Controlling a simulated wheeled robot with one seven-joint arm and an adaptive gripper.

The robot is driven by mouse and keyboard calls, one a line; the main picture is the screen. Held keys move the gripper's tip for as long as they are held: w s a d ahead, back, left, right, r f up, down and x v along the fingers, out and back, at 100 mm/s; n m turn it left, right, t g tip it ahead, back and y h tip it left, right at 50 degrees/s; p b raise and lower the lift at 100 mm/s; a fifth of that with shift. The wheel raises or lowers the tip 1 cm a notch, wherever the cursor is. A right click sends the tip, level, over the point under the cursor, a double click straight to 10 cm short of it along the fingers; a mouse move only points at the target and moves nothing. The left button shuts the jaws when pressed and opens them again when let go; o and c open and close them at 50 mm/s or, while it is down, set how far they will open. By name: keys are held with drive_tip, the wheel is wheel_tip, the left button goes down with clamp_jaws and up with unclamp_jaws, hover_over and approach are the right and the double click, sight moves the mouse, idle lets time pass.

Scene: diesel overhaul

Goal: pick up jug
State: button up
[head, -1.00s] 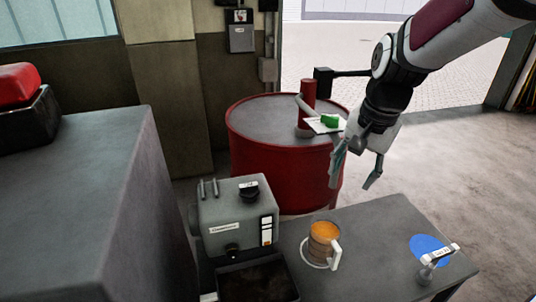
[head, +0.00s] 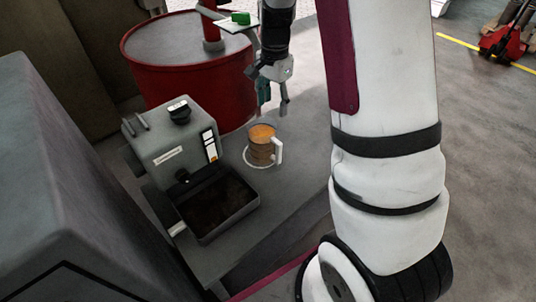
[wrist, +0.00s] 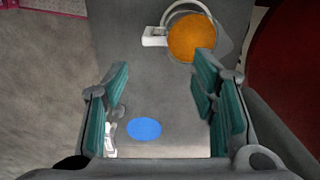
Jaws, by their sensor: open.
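The jug (head: 261,147) is a clear cup with orange-brown liquid and a white handle on its right side. It stands upright on the grey bench, on a white ring marking. In the wrist view the jug (wrist: 193,38) shows from above, beyond the fingertips, with its white handle to the left. My gripper (head: 273,105) points down just above and behind the jug in the head view, apart from it. In the wrist view the teal-padded fingers of my gripper (wrist: 160,90) are spread wide with nothing between them.
A grey machine (head: 175,140) with a dark tray (head: 245,203) stands left of the jug. A red drum (head: 180,75) with a red pump and a green item (head: 241,18) stands behind. A blue disc (wrist: 145,129) lies on the bench (wrist: 125,40).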

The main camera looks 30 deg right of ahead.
drive_tip(key=f, duration=0.1)
hover_over(274, 139)
wheel_tip(274, 139, down, 8)
drive_tip(key=shift+f, duration=0.15)
drive_tip(key=shift+f+p, duration=0.75)
drive_tip(key=shift+f, duration=1.95)
clamp_jaws()
